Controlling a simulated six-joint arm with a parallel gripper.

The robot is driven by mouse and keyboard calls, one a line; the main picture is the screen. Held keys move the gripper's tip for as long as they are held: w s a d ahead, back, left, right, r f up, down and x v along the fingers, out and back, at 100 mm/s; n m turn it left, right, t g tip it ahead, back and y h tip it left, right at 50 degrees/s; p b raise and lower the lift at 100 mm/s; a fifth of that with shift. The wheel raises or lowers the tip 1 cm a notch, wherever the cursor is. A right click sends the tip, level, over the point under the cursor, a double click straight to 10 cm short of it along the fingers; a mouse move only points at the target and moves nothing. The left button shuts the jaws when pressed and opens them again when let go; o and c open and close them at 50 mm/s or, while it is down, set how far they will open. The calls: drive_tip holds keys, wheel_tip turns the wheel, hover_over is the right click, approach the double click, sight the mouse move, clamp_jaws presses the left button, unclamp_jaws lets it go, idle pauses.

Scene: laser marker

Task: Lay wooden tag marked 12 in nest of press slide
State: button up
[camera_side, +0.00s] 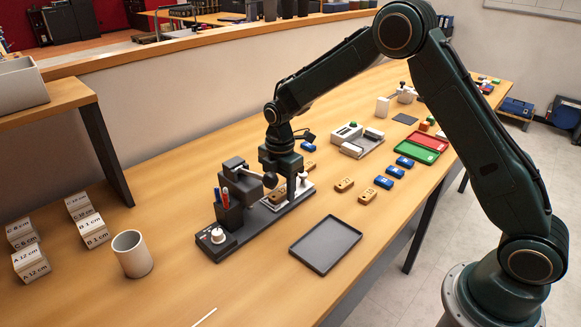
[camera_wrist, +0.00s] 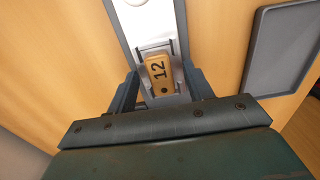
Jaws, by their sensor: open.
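The wooden tag marked 12 (camera_wrist: 159,73) lies on the light slide of the press (camera_wrist: 141,23) in the wrist view, number readable, a dark hole at its near end. It appears to sit in the nest, though its near end is close to my gripper and I cannot tell if it is fully flat. My gripper (camera_wrist: 162,85) is open, one finger on each side of the tag with gaps visible. In the side view my gripper (camera_side: 281,180) is down at the press (camera_side: 240,174), and the tag (camera_side: 277,195) is partly hidden by it.
Other wooden tags (camera_side: 344,185) and several blue pieces (camera_side: 383,182) lie right of the press. An empty dark tray (camera_side: 325,244) is in front. A cup with pens (camera_side: 229,212) stands close to my gripper. Green and red trays (camera_side: 418,148) lie farther back.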

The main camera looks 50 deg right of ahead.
sight(282, 192)
wheel_tip(282, 192, up, 14)
drive_tip(key=shift+f, duration=0.15)
idle(0.5)
idle(0.4)
drive_tip(key=s+d+r+m+t, duration=0.25)
drive_tip(key=s+r+m, duration=0.75)
drive_tip(key=s, duration=0.6)
drive_tip(key=s+f+m+t, duration=0.1)
drive_tip(key=s+m+t, duration=0.2)
drive_tip(key=s+m, duration=0.5)
drive_tip(key=s, duration=0.8)
drive_tip(key=shift+s, duration=0.3)
